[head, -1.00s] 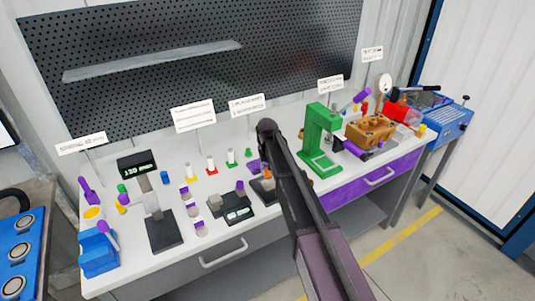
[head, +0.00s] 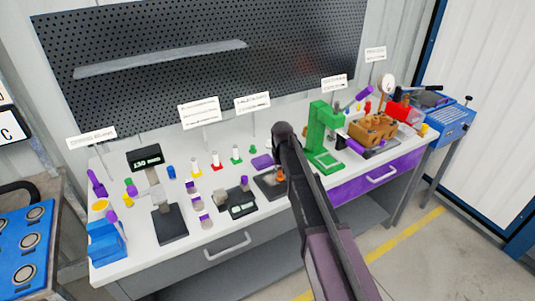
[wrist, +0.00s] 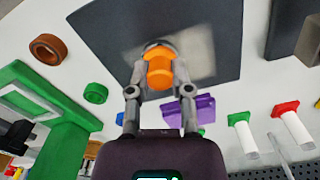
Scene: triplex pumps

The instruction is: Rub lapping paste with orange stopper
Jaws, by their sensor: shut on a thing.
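The orange stopper (wrist: 160,70) is between the two fingers of my gripper (wrist: 159,80) in the wrist view, which is shut on it. It is over a dark square plate (wrist: 105,30) with a pale grey smear (wrist: 198,48), apparently the lapping paste. The stopper's far end lies at the smear's left part; whether it touches the plate I cannot tell. In the head view the orange stopper (head: 281,174) shows beside my arm, above the dark plate (head: 265,188). My arm hides part of the plate and the gripper there.
A green press (head: 322,140) stands right of the plate. A purple block (wrist: 188,110) and a brown ring (wrist: 48,47) lie near the plate. White cylinders with red (head: 216,162) and green ends stand behind.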

